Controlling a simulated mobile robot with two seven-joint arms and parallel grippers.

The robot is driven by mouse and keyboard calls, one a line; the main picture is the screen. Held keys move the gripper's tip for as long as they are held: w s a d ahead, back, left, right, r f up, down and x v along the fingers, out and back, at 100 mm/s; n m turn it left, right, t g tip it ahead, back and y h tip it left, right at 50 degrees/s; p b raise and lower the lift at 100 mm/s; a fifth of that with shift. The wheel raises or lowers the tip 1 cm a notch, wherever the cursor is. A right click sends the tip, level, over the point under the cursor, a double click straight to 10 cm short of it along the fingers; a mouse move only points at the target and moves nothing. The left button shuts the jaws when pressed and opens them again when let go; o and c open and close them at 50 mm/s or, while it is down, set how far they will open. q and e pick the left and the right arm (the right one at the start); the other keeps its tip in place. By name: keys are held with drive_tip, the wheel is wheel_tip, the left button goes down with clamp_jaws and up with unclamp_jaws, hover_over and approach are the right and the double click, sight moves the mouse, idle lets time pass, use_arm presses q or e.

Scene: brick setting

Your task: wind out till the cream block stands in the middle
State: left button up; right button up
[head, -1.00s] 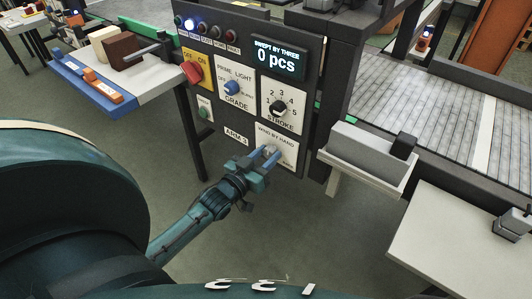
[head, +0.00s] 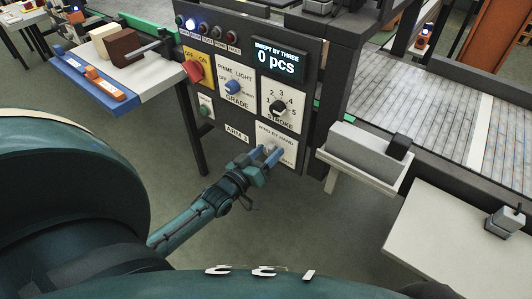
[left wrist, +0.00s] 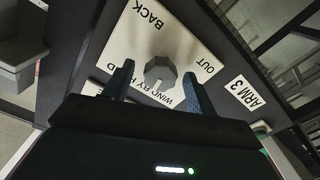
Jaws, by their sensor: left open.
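The hand-wind knob (left wrist: 160,72) is a grey faceted knob on a white plate marked WIND BY HAND, BACK and OUT. My left gripper (left wrist: 158,70) is open, with one finger on each side of the knob; I cannot tell whether they touch it. In the head view, my left gripper (head: 272,154) is at the panel's lower plate and hides most of the knob. The cream block (head: 101,37) stands on the light table at the upper left, behind a dark brown block (head: 125,46). A grey pusher rod (head: 150,49) reaches the brown block. My right gripper is not in view.
The dark control panel (head: 235,125) carries a red switch (head: 194,71), blue grade knob (head: 233,87), black stroke knob (head: 279,107) and a display (head: 278,58) reading 0 pcs. A blue rail (head: 85,78) edges the table.

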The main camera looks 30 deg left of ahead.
use_arm(q)
drive_tip(key=s+a, duration=0.1)
drive_tip(key=s, duration=1.2)
drive_tip(key=shift+s, duration=0.1)
idle(0.7)
